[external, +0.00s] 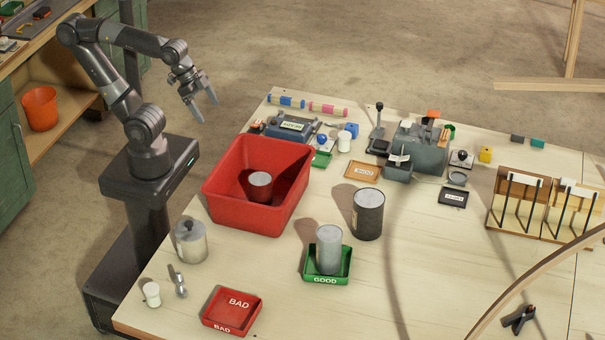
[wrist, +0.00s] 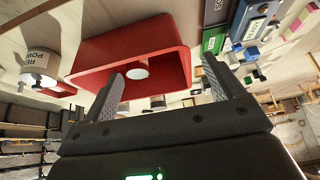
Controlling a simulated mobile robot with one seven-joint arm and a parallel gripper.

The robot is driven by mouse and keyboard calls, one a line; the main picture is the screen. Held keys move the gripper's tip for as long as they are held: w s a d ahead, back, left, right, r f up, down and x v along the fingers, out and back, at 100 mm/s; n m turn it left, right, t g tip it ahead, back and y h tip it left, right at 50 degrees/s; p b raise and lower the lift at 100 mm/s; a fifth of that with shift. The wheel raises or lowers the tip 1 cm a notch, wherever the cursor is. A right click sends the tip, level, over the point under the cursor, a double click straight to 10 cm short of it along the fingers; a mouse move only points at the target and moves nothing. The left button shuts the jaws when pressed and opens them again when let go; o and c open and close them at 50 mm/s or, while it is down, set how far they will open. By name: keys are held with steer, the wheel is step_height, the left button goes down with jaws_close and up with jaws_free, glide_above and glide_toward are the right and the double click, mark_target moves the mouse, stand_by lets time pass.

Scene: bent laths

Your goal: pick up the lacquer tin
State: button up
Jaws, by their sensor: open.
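No label reading lacquer is legible, so I cannot tell which tin is the lacquer tin. A dark can with a grey lid (external: 368,214) stands upright on the table right of the red bin. A short dark tin with a pale lid (external: 260,186) stands inside the red bin (external: 232,212); its pale top also shows in the wrist view (wrist: 138,72). A grey cylinder (external: 329,250) stands in the green GOOD tray (external: 327,279). A silver knobbed canister (external: 190,241) stands near the left edge. My gripper (external: 207,112) is open and empty, raised behind the bin.
The red BAD tray (external: 232,311), a white cup (external: 151,294) and a small metal piece (external: 181,285) lie at the front left. Machines (external: 420,148) and small trays crowd the back. A bent lath (external: 535,278) arches over the right side. The table's middle right is mostly clear.

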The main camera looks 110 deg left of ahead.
stand_by(0.4)
steer(key=o, duration=0.3)
steer(key=w+d+r+m, duration=0.1)
steer(key=w+r, duration=0.5)
steer(key=w, duration=0.5)
steer(key=m+g+h, duration=0.1)
steer(key=m+h, duration=0.1)
steer(key=m, duration=0.2)
glide_above(367, 197)
steer(key=s+a, duration=0.2)
steer(key=s, duration=0.2)
step_height(367, 197, down, 9)
steer(key=x, duration=1.1)
steer(key=shift+w+d, duration=0.1)
steer(key=shift+w, duration=0.1)
